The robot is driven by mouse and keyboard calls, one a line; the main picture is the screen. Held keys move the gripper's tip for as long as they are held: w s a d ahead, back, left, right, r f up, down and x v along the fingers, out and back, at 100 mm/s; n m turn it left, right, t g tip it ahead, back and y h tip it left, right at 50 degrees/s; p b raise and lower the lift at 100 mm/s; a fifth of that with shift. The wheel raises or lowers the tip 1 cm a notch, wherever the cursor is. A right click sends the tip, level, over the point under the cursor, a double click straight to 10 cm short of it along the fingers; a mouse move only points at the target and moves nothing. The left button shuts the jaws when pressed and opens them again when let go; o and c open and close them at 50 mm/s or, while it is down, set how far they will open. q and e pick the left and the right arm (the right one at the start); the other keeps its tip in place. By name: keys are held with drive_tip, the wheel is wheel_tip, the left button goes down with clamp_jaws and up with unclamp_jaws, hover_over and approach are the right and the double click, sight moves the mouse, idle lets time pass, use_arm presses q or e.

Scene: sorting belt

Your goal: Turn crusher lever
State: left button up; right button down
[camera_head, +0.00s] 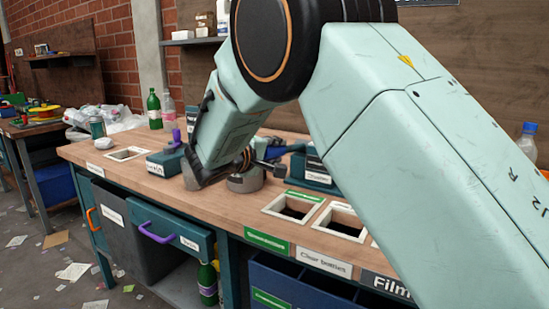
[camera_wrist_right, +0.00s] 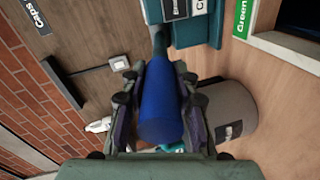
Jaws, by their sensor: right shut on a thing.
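The crusher (camera_head: 307,171) is a teal box with a white label on the workbench, partly hidden behind my right arm. It also shows at the top of the right wrist view (camera_wrist_right: 196,32). Its blue lever (camera_wrist_right: 160,110) lies between the fingers of my right gripper (camera_wrist_right: 160,98), which is shut on it. In the head view, a bit of the blue lever (camera_head: 290,149) shows beside the dark fingers of my right gripper (camera_head: 268,165). My left gripper is in neither view.
A grey cylinder (camera_wrist_right: 232,112) stands close beside the gripper. Framed square openings (camera_head: 292,208) are set in the bench's front right. A small teal box (camera_head: 166,163) with a purple handle sits at left, and bottles (camera_head: 154,109) stand at the back.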

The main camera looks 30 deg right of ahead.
drive_tip(key=shift+s+f, duration=0.1)
drive_tip(key=shift+f, duration=0.1)
idle(0.4)
drive_tip(key=c, duration=1)
unclamp_jaws()
drive_tip(key=shift+r, duration=0.1)
wheel_tip(320, 180, up, 10)
drive_tip(key=shift+r, duration=0.1)
